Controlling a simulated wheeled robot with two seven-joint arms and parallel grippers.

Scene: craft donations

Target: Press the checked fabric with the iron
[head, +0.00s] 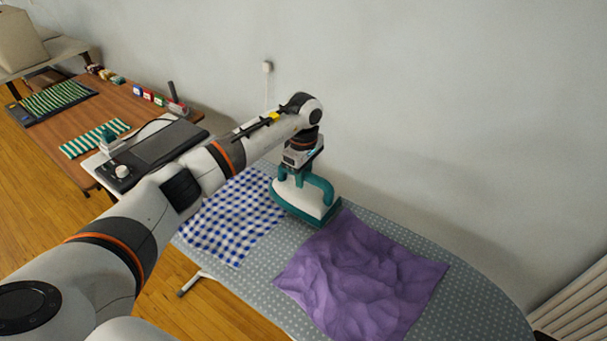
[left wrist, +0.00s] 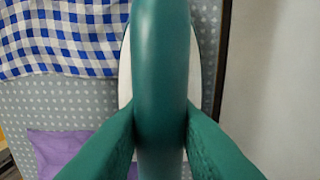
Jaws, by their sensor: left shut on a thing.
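The iron (head: 308,197), teal and white, is at the back edge of the dotted ironing board (head: 440,256). My left gripper (head: 300,165) is shut on its teal handle, which also fills the middle of the left wrist view (left wrist: 162,70). The blue-and-white checked fabric (head: 232,218) lies on the board to the left of the iron, looking mostly flat; my arm hides part of its back side. It also shows at upper left in the left wrist view (left wrist: 60,35). I cannot tell whether the iron's sole touches the board or the fabric edge. My right gripper is not in view.
A crumpled purple cloth (head: 360,275) lies on the board just right of the iron. A wall runs close behind the board. A wooden table (head: 85,130) at left holds striped cloths (head: 95,138) and small coloured items. A radiator (head: 575,308) stands at lower right.

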